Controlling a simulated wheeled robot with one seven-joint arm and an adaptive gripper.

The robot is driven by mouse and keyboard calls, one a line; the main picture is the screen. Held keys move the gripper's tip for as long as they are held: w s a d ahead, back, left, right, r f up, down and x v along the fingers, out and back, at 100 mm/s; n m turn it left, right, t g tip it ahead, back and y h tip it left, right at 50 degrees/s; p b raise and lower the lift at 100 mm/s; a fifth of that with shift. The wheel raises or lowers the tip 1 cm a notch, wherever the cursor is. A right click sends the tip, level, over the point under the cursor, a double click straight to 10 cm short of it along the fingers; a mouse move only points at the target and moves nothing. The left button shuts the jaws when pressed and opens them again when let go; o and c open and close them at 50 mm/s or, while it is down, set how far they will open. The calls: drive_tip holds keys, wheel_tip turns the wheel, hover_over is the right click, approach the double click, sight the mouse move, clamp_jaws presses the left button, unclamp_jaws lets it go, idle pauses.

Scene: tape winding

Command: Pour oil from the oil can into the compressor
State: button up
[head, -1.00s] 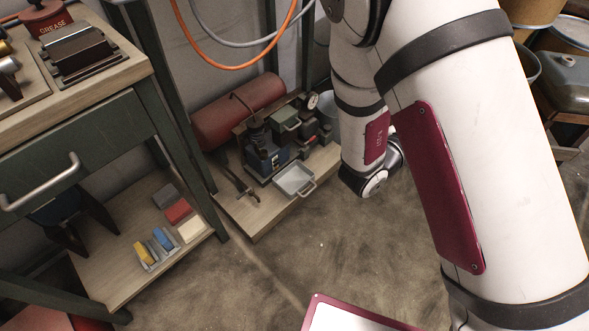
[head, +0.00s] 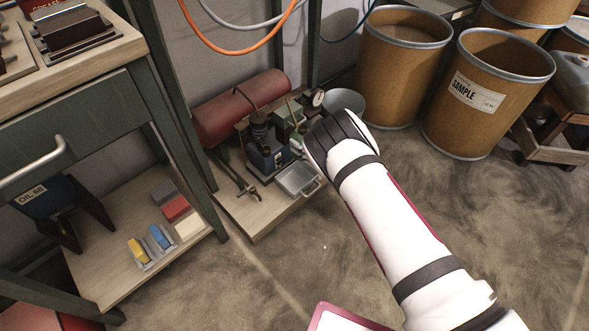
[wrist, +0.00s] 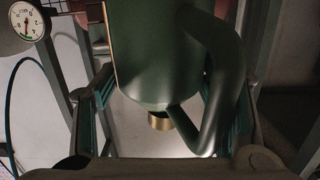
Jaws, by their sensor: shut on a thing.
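In the wrist view, a dark green oil can (wrist: 160,50) with a thick curved handle (wrist: 225,80) fills the middle, very close to the camera. A short brass-coloured ring (wrist: 160,121) shows at its lower end. My gripper (wrist: 163,98) is shut on the can, with a finger on either side. In the head view, the compressor, with its red tank (head: 240,108) and blue pump block (head: 268,160), sits on a low wooden board. My arm's end is just right of it and hides the gripper. I cannot tell the can's tilt or any oil flow.
Fibre drums (head: 485,95) stand at right. The floor in front is clear.

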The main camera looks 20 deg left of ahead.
drive_tip(key=s+f+n+g+h+p, duration=0.2)
drive_tip(key=s+f+g, duration=0.3)
drive_tip(key=f, duration=0.4)
drive_tip(key=shift+s+a+f+g+h, duration=0.2)
drive_tip(key=shift+s+g+h, duration=0.15)
drive_tip(key=shift+s, duration=0.5)
